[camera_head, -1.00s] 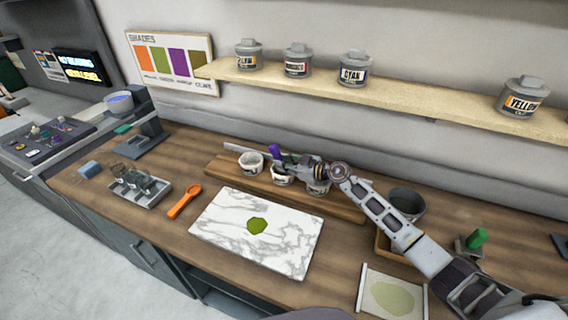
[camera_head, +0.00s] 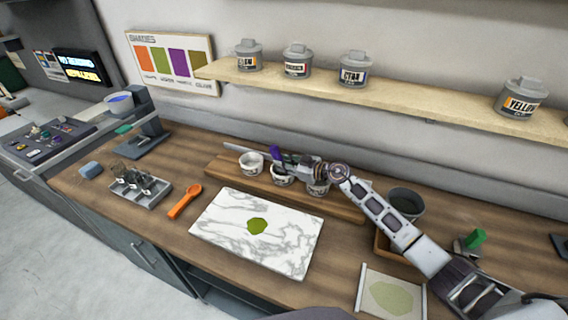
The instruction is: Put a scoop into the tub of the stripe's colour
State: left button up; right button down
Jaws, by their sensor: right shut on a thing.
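My right gripper (camera_head: 290,166) is over the row of small white tubs and is shut on a purple-handled tool (camera_head: 275,153). The tool stands steeply at the middle tub (camera_head: 281,178); its lower end is hidden, so I cannot tell how deep it sits. The left tub (camera_head: 251,162) is open with a pale inside. The right tub (camera_head: 318,188) is partly covered by my gripper. An orange scoop (camera_head: 186,200) lies on the worktop. An olive-green blob (camera_head: 257,226) lies on the marble slab (camera_head: 225,243). A pale sheet (camera_head: 372,308) carries a faint olive patch (camera_head: 391,297). My left gripper is out of view.
A shades chart (camera_head: 128,50) with orange, green, purple and olive bars stands against the wall. A grey tray (camera_head: 140,188) of tools is at left. A dark pot (camera_head: 407,202) stands behind my right arm.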

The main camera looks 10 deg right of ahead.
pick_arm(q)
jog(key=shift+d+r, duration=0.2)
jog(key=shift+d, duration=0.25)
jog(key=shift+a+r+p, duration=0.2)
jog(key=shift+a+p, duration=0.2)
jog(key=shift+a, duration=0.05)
pick_arm(e)
jog(key=shift+f, duration=0.1)
dwell(0.3)
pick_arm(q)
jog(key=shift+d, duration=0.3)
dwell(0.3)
